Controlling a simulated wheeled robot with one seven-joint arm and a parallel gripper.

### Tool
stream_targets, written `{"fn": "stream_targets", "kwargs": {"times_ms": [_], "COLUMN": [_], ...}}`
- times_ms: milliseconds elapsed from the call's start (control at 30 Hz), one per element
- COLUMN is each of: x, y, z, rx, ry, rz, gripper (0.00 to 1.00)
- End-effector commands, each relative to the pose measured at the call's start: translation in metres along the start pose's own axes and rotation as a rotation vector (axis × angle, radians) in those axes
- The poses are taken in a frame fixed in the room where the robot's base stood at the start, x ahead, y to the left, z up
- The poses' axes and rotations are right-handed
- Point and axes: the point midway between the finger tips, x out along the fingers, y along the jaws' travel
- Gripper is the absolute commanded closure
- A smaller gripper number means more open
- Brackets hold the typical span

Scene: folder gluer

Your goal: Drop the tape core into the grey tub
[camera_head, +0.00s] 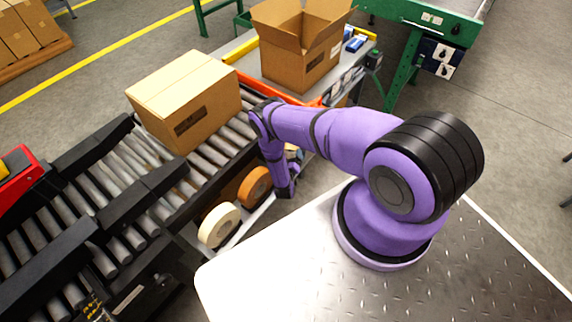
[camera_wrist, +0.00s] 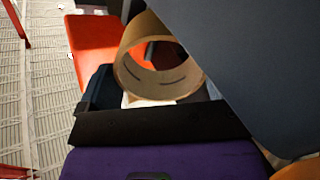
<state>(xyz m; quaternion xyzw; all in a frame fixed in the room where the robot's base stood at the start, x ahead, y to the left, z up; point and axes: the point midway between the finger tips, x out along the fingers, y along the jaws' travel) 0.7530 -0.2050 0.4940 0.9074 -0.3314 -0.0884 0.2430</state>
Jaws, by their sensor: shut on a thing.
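The tape core (camera_wrist: 128,72), a tan cardboard ring, shows in the wrist view just beyond my gripper's black edge (camera_wrist: 150,124). Its round opening faces the camera, and a dark grey slab covers part of its upper right. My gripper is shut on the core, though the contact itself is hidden. In the head view my purple gripper (camera_head: 285,187) hangs low beside the roller conveyor, and I cannot make out the core there. I cannot identify the grey tub in either view.
A closed carton (camera_head: 185,95) sits on the roller conveyor (camera_head: 115,170). A tan roll (camera_head: 219,225) and an orange roll (camera_head: 254,187) stand along its near side, close to my gripper. An open carton (camera_head: 298,50) stands behind. An orange part (camera_wrist: 92,42) shows left of the core.

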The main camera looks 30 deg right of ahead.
Motion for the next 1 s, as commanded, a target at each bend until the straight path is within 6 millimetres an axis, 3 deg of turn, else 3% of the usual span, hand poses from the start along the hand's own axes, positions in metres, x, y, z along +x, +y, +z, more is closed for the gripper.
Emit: {"fn": "stream_targets", "kwargs": {"times_ms": [167, 200, 233, 600, 1000], "x": [0.0, 0.0, 0.0, 0.0, 0.001], "y": [0.0, 0.0, 0.0, 0.004, 0.03], "z": [0.0, 0.0, 0.0, -0.007, -0.063], "rx": [0.0, 0.0, 0.0, -0.002, -0.002], "ry": [0.0, 0.0, 0.0, -0.001, 0.012], "rz": [0.0, 0.0, 0.0, 0.0, -0.02], "gripper": [0.43, 0.03, 0.0, 0.0, 0.0]}}
